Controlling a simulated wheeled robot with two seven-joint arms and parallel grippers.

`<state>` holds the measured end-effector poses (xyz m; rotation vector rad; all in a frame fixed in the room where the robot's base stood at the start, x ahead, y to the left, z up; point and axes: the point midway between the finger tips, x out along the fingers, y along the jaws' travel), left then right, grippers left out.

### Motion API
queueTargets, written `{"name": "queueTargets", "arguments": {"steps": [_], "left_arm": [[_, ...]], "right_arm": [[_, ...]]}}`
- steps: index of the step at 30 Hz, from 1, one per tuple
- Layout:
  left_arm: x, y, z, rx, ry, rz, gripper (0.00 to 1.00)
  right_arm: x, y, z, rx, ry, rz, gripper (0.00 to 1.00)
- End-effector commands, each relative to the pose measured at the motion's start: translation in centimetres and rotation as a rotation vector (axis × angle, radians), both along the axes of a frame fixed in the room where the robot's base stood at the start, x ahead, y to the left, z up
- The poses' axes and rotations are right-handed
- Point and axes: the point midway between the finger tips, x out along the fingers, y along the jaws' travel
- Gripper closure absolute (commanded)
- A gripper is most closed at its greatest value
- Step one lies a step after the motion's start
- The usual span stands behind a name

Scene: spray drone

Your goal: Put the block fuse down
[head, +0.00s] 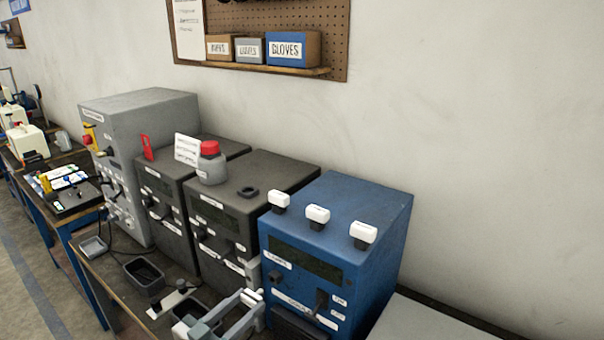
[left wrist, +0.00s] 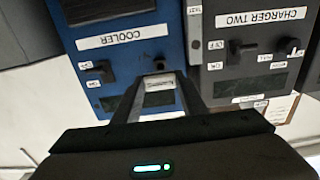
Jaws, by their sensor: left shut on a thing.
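My left gripper (head: 250,303) is at the bottom of the head view, low in front of the blue cooler (head: 335,240) and the dark charger beside it. In the left wrist view its two fingers are shut on a small grey block with a white label (left wrist: 160,95), which I take to be the block fuse. The label is too small to read. The head view does not show the block clearly. Behind it in the wrist view are the fronts marked COOLER (left wrist: 115,40) and CHARGER TWO (left wrist: 250,45). My right gripper is not in view.
On the bench left of the gripper are a dark open tray (head: 143,274), a small grey tray (head: 93,247) and a white piece with a dark knob (head: 173,300). A red-capped jar (head: 211,165) stands on the chargers. Several white-topped pieces (head: 318,215) sit on the cooler.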

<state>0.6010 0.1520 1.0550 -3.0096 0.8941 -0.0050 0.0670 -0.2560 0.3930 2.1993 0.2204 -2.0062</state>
Motion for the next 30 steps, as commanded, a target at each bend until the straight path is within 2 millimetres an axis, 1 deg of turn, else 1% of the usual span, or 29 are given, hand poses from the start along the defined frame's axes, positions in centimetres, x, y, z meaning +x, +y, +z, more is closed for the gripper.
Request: {"name": "queueTargets", "arguments": {"steps": [8, 12, 17, 21, 25, 30], "left_arm": [[-0.7, -0.9, -0.3, 0.003, -0.018, 0.086, 0.98], [-1.3, -0.7, -0.2, 0.008, -0.029, 0.183, 0.98], [-2.3, 0.7, 0.0, 0.007, -0.030, 0.323, 0.98], [-3.4, 2.6, 0.1, 0.002, -0.021, 0.442, 0.98], [-4.2, 4.2, 0.1, 0.000, -0.007, 0.526, 0.98], [-4.8, 5.2, 0.2, -0.003, 0.000, 0.576, 0.98]], "right_arm": [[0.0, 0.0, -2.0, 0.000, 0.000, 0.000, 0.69], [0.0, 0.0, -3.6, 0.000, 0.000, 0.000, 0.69], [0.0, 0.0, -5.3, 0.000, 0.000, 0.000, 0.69], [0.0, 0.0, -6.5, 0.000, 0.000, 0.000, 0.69], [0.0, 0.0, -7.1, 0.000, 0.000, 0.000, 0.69], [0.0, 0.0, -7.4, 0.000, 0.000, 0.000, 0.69]]}}
